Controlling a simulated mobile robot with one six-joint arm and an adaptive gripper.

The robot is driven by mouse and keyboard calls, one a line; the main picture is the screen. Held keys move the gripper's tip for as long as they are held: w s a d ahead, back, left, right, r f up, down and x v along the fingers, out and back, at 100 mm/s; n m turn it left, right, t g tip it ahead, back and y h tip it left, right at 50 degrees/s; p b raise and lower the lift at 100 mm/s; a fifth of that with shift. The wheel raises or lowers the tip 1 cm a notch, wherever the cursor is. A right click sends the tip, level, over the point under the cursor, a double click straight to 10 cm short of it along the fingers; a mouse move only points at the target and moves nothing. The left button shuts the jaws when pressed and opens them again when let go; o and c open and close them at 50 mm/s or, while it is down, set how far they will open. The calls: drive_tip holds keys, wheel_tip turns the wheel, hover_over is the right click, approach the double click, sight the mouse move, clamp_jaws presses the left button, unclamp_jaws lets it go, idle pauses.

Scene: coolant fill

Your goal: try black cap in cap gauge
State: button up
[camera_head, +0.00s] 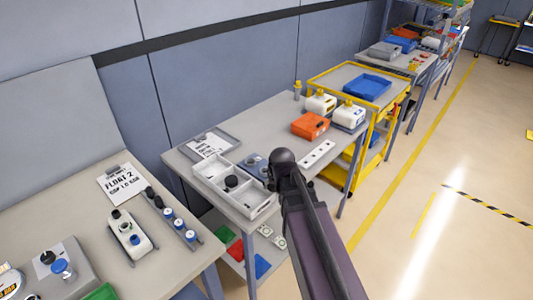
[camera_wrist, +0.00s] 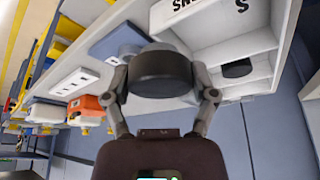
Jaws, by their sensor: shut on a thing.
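My gripper (camera_wrist: 161,95) is shut on a black cap (camera_wrist: 160,72), which sits between the two fingertips in the wrist view. In the head view my arm hides the gripper and the held cap. A blue block (camera_head: 254,163) with dark round features, perhaps the cap gauge, lies on the middle table beside the tray. In the wrist view the blue block (camera_wrist: 112,44) is partly hidden behind the held cap, and I cannot tell whether they touch. Another black cap (camera_head: 231,181) lies in the divided tray and also shows in the wrist view (camera_wrist: 237,69).
The white divided tray (camera_head: 209,184) stands left of the blue block. A white strip with holes (camera_head: 316,153), an orange box (camera_head: 310,125) and a clipboard (camera_head: 211,143) share the table.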

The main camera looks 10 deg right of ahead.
drive_tip(key=w+r+p, duration=0.1)
drive_tip(key=w, duration=1.4)
drive_tip(key=shift+w+a+r, duration=0.15)
drive_tip(key=shift+w+r, duration=0.1)
drive_tip(key=shift+w, duration=0.15)
drive_tip(key=shift+f, duration=0.1)
drive_tip(key=shift+f+b, duration=2.5)
drive_tip(key=shift+f, duration=0.15)
drive_tip(key=shift+f+b, duration=0.5)
drive_tip(key=shift+b, duration=0.05)
drive_tip(key=o, duration=0.9)
